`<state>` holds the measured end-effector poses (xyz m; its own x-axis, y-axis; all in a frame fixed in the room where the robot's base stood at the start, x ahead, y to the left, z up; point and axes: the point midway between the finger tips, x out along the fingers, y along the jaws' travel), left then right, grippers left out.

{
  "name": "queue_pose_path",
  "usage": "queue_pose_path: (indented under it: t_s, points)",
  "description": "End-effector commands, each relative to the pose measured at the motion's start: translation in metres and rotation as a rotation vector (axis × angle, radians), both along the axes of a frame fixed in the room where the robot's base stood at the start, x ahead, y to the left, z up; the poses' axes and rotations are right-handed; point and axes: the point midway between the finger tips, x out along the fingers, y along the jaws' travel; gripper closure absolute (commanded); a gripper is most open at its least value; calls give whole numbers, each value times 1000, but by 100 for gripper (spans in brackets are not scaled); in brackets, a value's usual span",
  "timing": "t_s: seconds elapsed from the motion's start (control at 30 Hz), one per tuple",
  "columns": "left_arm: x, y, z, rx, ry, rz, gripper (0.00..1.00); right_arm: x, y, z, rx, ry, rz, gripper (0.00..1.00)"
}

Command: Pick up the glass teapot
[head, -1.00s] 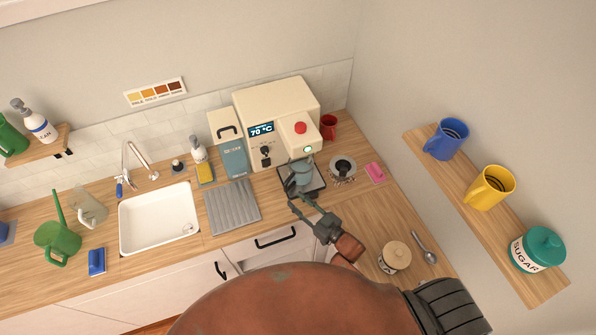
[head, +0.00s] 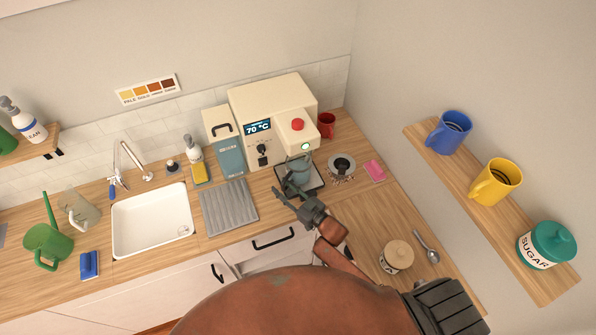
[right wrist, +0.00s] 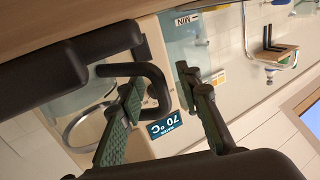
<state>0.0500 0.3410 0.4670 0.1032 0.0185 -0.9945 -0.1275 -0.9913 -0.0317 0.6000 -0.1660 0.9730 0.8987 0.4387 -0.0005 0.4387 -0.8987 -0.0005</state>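The glass teapot (head: 299,172) stands on the dark tray under the cream machine's outlet, partly hidden by my right gripper. My right gripper (head: 287,192) is at its front, near side. In the right wrist view, what looks like the teapot's dark looped handle (right wrist: 152,72) lies between the two green-padded fingers (right wrist: 166,102). The fingers are apart, with a visible gap to the handle on at least one side. Part of the clear glass body (right wrist: 88,122) shows at the left of that view. My left gripper is not in view.
The cream machine (head: 270,110) rises behind the teapot. A black-and-silver burner (head: 341,166), a pink sponge (head: 375,171) and a red mug (head: 327,124) are to the right. A lidded jar (head: 397,255) and a spoon (head: 426,246) lie nearer. A grey drying mat (head: 228,206) is left.

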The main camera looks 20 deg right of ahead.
Motion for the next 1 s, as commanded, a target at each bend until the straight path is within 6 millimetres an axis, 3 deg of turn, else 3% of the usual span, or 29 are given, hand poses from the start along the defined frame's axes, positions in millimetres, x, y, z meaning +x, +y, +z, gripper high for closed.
queue_pose_path:
  t_s: [0.47,1.0]
  points:
    - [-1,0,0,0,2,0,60,0,0,0,0,-1,1,100]
    - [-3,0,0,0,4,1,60,0,0,0,0,-1,1,100]
